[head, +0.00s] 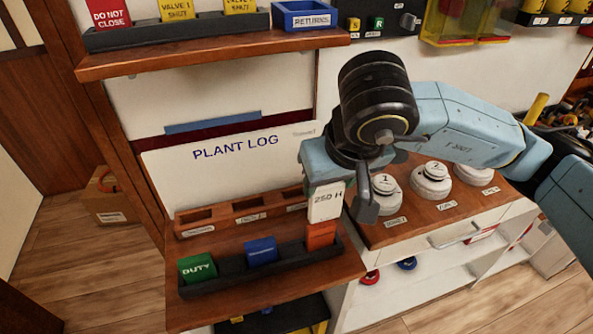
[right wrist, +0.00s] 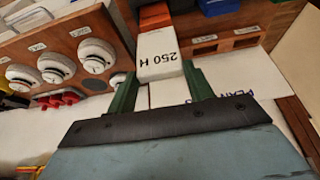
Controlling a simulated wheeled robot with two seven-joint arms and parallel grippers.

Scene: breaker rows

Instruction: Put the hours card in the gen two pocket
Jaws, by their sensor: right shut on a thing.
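My right gripper (head: 337,190) is shut on the white hours card (head: 325,205), marked "250 H". In the right wrist view the card (right wrist: 160,52) sits between the green fingers of the gripper (right wrist: 160,80). In the head view the card hangs upright, its lower end just above an orange card (head: 320,235); I cannot tell whether they touch. A brown wooden strip (head: 221,220) with three pockets stands below the Plant Log board (head: 225,170). Its left and middle pockets look empty; the right one is partly hidden. The pocket labels are too small to read. My left gripper is not in view.
A black rack (head: 225,284) in front of the strip holds a green Duty card (head: 197,268), a blue card (head: 261,251) and the orange card. White round dials (head: 432,180) stand to the right. A shelf (head: 210,55) with more cards is above.

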